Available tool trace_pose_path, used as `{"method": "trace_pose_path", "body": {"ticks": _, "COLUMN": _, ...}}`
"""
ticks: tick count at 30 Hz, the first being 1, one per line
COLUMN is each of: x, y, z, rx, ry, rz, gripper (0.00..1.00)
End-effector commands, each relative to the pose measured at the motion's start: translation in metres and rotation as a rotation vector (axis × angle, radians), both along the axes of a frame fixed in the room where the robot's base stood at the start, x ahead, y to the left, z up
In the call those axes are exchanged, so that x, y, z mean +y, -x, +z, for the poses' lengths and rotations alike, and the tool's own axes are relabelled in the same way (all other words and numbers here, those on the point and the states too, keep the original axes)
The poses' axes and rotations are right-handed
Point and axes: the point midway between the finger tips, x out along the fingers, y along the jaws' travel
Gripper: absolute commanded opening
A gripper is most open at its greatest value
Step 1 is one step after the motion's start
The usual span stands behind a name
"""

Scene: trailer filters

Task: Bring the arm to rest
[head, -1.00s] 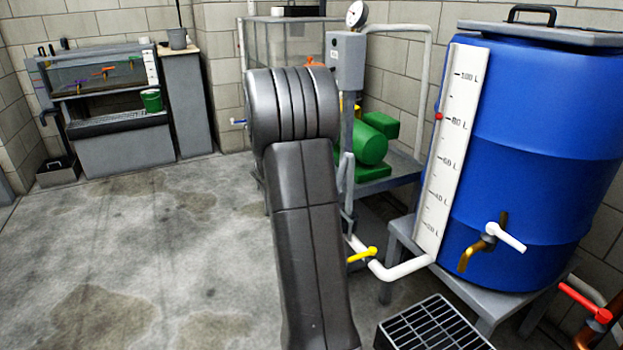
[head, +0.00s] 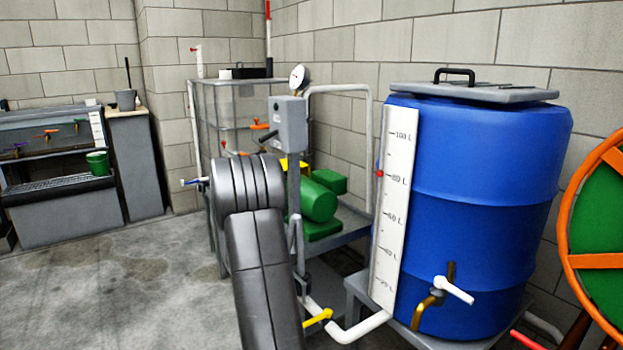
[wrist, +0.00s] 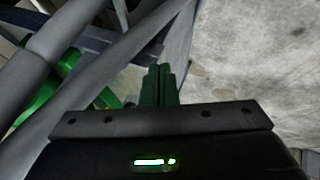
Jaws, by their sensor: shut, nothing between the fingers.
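My gripper (wrist: 159,84) shows in the wrist view with its two dark green fingers together and nothing between them. It points toward the concrete floor, beside grey pipes and frame members. In the head view my grey arm is folded up in front of the pump stand, and the gripper itself is hidden there.
A blue barrel (head: 460,210) with a level scale (head: 393,215) stands on the right. Behind my arm are a green pump (head: 318,200), a grey box with a gauge (head: 288,122) and a clear tank (head: 225,110). A sink bench (head: 65,215) stands at left. Floor (head: 130,280) between is clear.

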Motion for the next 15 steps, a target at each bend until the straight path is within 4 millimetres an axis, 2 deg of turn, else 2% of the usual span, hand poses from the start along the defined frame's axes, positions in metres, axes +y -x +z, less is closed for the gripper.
{"method": "trace_pose_path", "body": {"ticks": 4, "x": 0.004, "y": 0.011, "z": 0.004, "rx": 0.005, "ry": -0.002, "rz": 0.065, "gripper": 0.00}}
{"method": "trace_pose_path", "body": {"ticks": 15, "x": 0.007, "y": 0.018, "z": 0.000, "rx": 0.003, "ry": -0.003, "rz": 0.140, "gripper": 0.00}}
